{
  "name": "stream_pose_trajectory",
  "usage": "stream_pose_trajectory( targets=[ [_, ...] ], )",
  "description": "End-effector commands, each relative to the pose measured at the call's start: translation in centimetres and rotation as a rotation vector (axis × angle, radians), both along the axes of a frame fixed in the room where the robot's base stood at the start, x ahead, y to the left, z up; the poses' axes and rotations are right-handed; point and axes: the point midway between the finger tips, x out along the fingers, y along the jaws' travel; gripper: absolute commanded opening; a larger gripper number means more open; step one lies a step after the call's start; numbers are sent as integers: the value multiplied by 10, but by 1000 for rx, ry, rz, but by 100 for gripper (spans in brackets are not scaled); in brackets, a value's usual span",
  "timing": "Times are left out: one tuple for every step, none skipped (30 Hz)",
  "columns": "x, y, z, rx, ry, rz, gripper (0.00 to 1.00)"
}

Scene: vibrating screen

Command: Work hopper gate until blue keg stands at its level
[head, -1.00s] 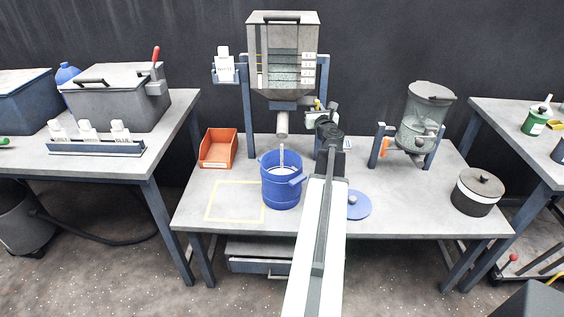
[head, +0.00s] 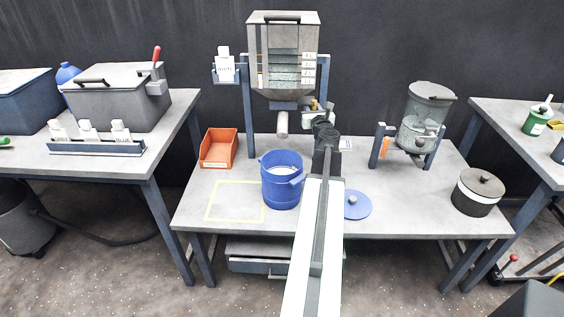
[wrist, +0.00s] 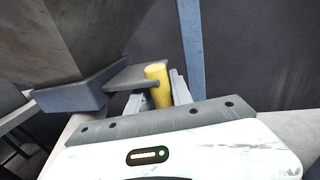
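The hopper (head: 284,70) stands on blue legs at the back of the middle table, with grey material behind its front window. Its spout (head: 282,122) points down over the open blue keg (head: 281,188), which stands upright on the table. Pale material shows inside the keg; its exact level is too small to read. No stream shows below the spout. My gripper (wrist: 159,90) has its fingers on both sides of the yellow gate handle (wrist: 157,78) and appears closed on it. The handle sits at the end of a grey gate plate (wrist: 125,78) coming out of the hopper's outlet block.
An orange bin (head: 218,150) stands left of the keg, behind a yellow outlined square (head: 235,183). A blue lid (head: 354,207) lies right of my arm. A smaller clear hopper (head: 418,130) and a dark lidded pot (head: 478,192) stand farther right.

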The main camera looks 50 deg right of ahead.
Motion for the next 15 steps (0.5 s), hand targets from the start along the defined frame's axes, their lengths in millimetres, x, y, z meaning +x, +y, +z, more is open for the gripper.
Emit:
stream_pose_trajectory(
  targets=[
    [-1,-1,0,0,0,-1,41],
    [-1,-1,0,0,0,-1,41],
    [-1,-1,0,0,0,-1,41],
    [-1,-1,0,0,0,-1,41],
    [-1,-1,0,0,0,-1,41],
    [-1,-1,0,0,0,-1,41],
    [-1,-1,0,0,0,-1,41],
    [-1,-1,0,0,0,-1,41],
    [-1,-1,0,0,0,-1,41],
    [-2,-1,0,0,0,-2,41],
    [-2,0,0,0,0,-2,41],
    [-3,1,0,0,0,-2,41],
    [-5,2,0,0,0,-2,41],
    [-7,4,0,0,0,-2,41],
    [-10,7,0,0,0,-2,41]
  ],
)
